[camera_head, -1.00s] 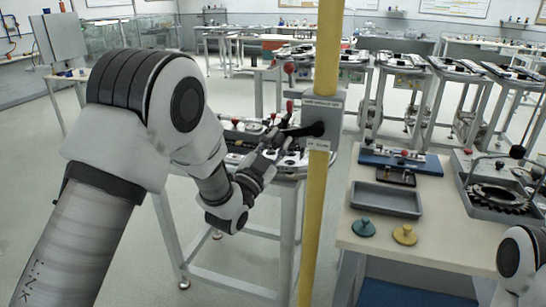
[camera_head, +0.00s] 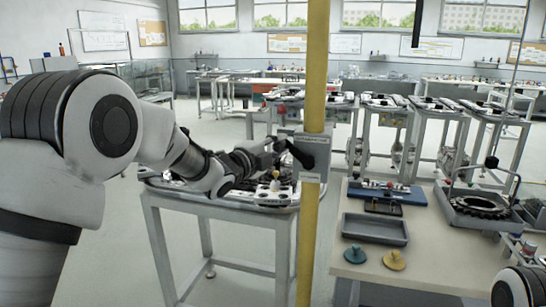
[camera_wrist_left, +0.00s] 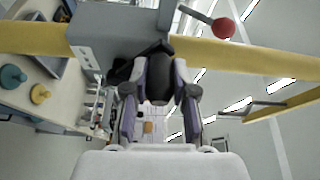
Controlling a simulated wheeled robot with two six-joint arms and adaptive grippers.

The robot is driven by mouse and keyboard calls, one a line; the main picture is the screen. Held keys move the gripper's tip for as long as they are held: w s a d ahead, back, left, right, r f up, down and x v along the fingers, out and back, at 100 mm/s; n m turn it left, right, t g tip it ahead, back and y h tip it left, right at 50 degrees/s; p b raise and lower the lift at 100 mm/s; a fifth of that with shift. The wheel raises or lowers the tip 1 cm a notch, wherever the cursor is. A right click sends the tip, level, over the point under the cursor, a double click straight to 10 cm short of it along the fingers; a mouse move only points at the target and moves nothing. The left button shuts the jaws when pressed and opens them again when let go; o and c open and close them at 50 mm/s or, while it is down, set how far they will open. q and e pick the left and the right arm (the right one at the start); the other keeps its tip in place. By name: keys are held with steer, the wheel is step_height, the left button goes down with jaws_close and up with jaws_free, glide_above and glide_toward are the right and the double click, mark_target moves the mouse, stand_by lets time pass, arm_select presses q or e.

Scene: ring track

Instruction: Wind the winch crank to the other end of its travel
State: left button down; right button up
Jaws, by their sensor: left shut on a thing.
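The winch is a grey box (camera_head: 318,146) on a yellow post (camera_head: 316,70) in the head view. Its black crank (camera_head: 296,153) points up and left from the hub. My left gripper (camera_head: 270,149) reaches in from the left and is shut on the crank's outer end. In the left wrist view the grey winch box (camera_wrist_left: 120,45) is at the top, and the dark crank (camera_wrist_left: 157,75) runs down between the two fingers of my left gripper (camera_wrist_left: 160,98). The fingers partly hide the grip. My right gripper is out of view.
Behind my left arm stands a bench (camera_head: 215,205) with small fittings. To the right a beige table (camera_head: 440,270) holds a grey tray (camera_head: 375,230), teal (camera_head: 355,256) and yellow (camera_head: 394,260) knobs and a toothed dark ring (camera_head: 481,207). A red-ball lever (camera_wrist_left: 222,28) is near the post.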

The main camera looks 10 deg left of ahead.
arm_select(q)
steer(key=d+r+m+g+y, duration=0.1)
steer(key=d+r+m+g, duration=0.1)
steer(key=d+r+m, duration=0.2)
steer(key=shift+d+m+y, duration=0.4)
steer(key=shift+d+m, duration=0.2)
steer(key=shift+m, duration=0.9)
steer(key=shift+s, duration=0.1)
steer(key=c, duration=1.2)
jaws_free()
steer(key=shift+o, duration=1.3)
steer(key=shift+d, duration=0.1)
steer(key=shift+d+f, duration=0.15)
